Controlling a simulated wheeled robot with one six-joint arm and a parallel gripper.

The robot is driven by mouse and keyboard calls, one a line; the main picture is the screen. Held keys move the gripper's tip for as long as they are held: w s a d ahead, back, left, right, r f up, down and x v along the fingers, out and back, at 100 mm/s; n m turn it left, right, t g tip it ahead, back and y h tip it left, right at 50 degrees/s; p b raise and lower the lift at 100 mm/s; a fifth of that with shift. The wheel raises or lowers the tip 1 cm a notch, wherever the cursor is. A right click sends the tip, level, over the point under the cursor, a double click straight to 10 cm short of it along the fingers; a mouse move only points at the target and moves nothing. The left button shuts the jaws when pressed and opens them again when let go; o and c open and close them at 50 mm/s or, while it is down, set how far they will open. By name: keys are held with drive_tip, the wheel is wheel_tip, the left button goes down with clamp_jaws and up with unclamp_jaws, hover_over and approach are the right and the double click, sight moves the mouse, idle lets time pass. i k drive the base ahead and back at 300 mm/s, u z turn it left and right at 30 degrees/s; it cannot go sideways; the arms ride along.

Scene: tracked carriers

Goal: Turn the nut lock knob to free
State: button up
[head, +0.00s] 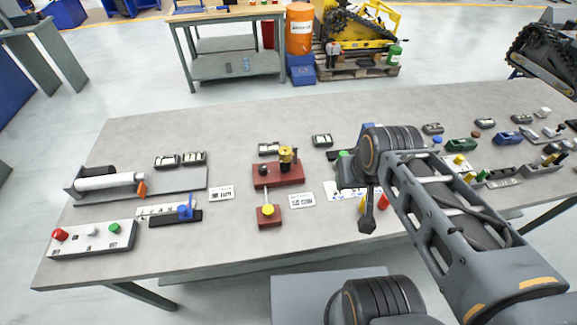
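A dark red base (278,177) stands near the middle of the table. It carries a brass nut-like part (286,155) and a small black knob (263,170). In front of it a smaller red block (270,221) bears a yellow knob (268,209). No label that I can read tells which knob is the nut lock knob, and its setting is too small to tell. My gripper (367,223) hangs above the table to the right of the red block, apart from it. It looks narrow and dark, and I cannot tell its finger opening.
White label cards (302,200) lie beside the red parts. At the left are a grey tray with a white roller (110,180), a blue-handled part (186,210) and a button box (92,239). Several small devices crowd the right. My arm hides part of the table's right side.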

sight(262, 168)
drive_tip(key=u, duration=0.45)
drive_tip(key=k, duration=0.6)
drive_tip(key=u, duration=1.35)
drive_tip(key=i, duration=0.85)
drive_tip(key=z, duration=0.25)
